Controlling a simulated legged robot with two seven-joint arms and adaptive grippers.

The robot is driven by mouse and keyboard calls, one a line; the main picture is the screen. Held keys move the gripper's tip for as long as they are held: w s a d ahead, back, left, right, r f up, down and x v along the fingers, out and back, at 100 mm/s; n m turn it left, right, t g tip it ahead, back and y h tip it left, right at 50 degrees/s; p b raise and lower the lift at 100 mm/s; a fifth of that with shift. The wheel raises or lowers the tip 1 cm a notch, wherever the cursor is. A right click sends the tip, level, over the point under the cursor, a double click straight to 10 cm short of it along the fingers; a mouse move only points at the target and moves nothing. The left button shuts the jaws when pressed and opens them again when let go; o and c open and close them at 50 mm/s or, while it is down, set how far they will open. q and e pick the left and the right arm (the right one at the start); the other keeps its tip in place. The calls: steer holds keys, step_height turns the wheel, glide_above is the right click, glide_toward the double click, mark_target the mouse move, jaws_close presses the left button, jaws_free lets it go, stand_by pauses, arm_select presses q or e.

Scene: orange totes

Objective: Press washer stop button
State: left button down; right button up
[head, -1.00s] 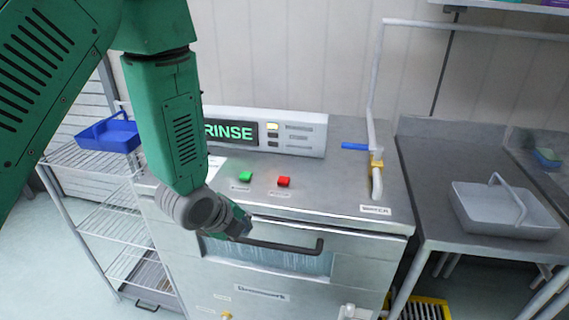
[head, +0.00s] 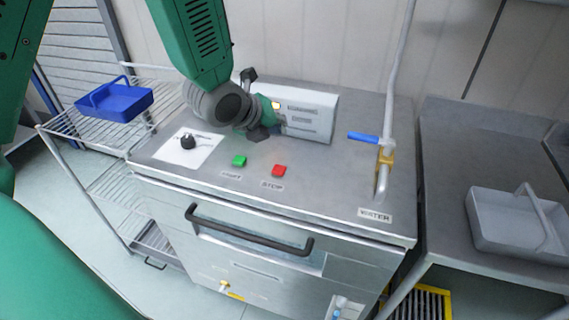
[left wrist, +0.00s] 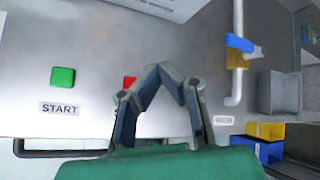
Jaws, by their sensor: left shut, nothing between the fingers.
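The red stop button (head: 279,170) sits on the washer's metal top (head: 330,185), above a STOP label (head: 271,185). The green start button (head: 239,160) is to its left. My left gripper (head: 258,134) is shut and empty, above the washer top, behind the two buttons in the picture and in front of the display box (head: 312,118). In the left wrist view the shut fingers (left wrist: 165,72) partly cover the red button (left wrist: 129,82); the green button (left wrist: 62,77) shows clear to the left. My right gripper is not in view.
A water pipe (head: 384,170) with a blue lever (head: 364,138) rises at the right of the top. A black knob (head: 188,142) is at the left. A dark handle (head: 250,240) crosses the front. A blue tray (head: 118,100) and a grey tray (head: 515,230) stand either side.

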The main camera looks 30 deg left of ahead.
mark_target(279, 169)
arm_select(q)
steer(key=f+b, duration=0.6)
steer(key=f, duration=0.2)
steer(key=shift+w+b, duration=0.2)
steer(key=shift+b, duration=0.1)
steer(key=shift+a+f+b, duration=0.25)
steer(key=shift+f+b, duration=0.15)
steer(key=shift+f, duration=0.25)
steer(key=shift+d, duration=0.2)
steer(key=shift+a, duration=0.1)
steer(key=shift+f, duration=0.1)
stand_by(0.4)
steer(key=shift+f, duration=0.25)
